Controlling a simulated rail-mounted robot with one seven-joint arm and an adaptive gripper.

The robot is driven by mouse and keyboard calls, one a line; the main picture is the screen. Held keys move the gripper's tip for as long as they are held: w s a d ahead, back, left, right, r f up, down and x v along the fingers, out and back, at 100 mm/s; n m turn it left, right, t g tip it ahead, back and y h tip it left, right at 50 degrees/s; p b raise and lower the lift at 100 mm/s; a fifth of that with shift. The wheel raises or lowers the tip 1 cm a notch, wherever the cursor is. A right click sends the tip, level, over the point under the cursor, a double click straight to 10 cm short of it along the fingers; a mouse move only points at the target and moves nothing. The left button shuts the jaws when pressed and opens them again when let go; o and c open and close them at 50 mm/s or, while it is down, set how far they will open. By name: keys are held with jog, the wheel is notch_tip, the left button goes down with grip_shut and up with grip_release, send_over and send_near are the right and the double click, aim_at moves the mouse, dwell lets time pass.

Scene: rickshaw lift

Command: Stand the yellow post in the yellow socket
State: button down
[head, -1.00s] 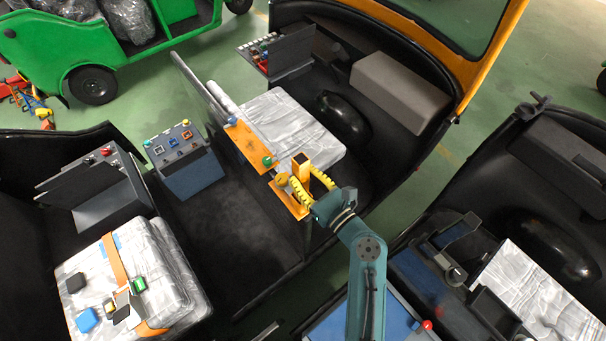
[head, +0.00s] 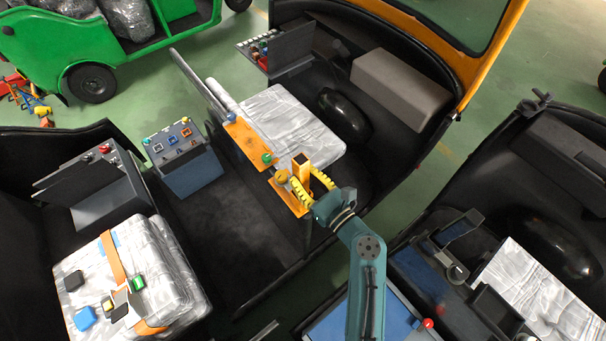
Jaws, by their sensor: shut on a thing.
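The yellow post (head: 301,172) is a square, orange-yellow block with a dark top face. It is roughly upright between the yellow padded fingers of my gripper (head: 311,186), which are shut on it. It is over the near end of an orange board (head: 246,140); I cannot tell whether its foot touches. A round yellow piece (head: 282,176) is just left of the post. The yellow socket is not clearly identifiable: small coloured square frames show on the blue-grey console (head: 190,172), one of them orange (head: 186,133).
A silver-wrapped bale (head: 295,128) lies behind the board, and a metal bar (head: 195,78) extends from its far end. A green knob (head: 267,158) and a blue knob (head: 232,117) sit on the board. Another strapped bale (head: 180,275) carries small coloured blocks. Dark vehicle floor (head: 235,225) is clear.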

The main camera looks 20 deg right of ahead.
jog(key=shift+r, duration=0.1)
jog(key=c, duration=0.8)
grip_release()
jog(key=shift+s+d, duration=0.15)
jog(key=shift+s, duration=0.25)
jog(key=v, duration=1.1)
jog(key=shift+s, duration=0.1)
